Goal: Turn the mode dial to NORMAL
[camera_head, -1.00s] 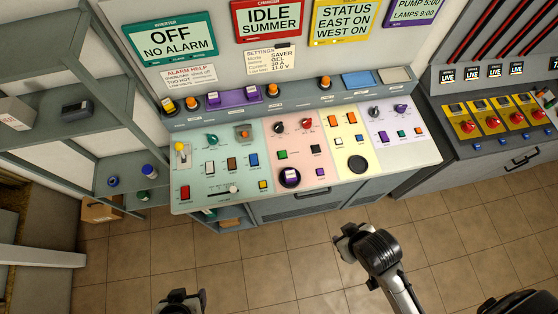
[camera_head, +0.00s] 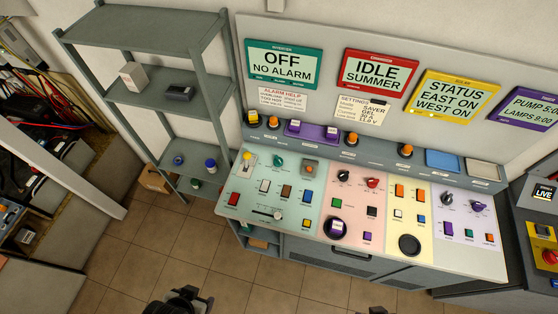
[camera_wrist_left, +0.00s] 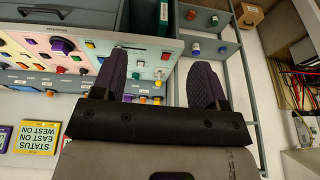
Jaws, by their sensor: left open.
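The control desk carries several dials. A teal dial (camera_head: 278,161) is on the green section, a black dial (camera_head: 343,175) and a red dial (camera_head: 372,182) on the pink one, a grey dial (camera_head: 448,198) and a purple dial (camera_head: 479,206) on the lilac one. Their labels are too small to read, so I cannot tell which is the mode dial. A settings card (camera_head: 362,109) above reads SAVER. My left gripper (camera_head: 192,300) is at the bottom edge, short of the desk; the left wrist view shows its jaws (camera_wrist_left: 160,68) apart and empty. Only a tip of my right gripper (camera_head: 378,311) shows.
A grey shelf unit (camera_head: 150,98) with small items stands left of the desk. The green display (camera_head: 283,64) reads OFF, NO ALARM; the red one (camera_head: 379,73) reads IDLE, SUMMER. The tiled floor (camera_head: 120,270) before the desk is clear. Red-yellow switchgear (camera_head: 542,232) stands at right.

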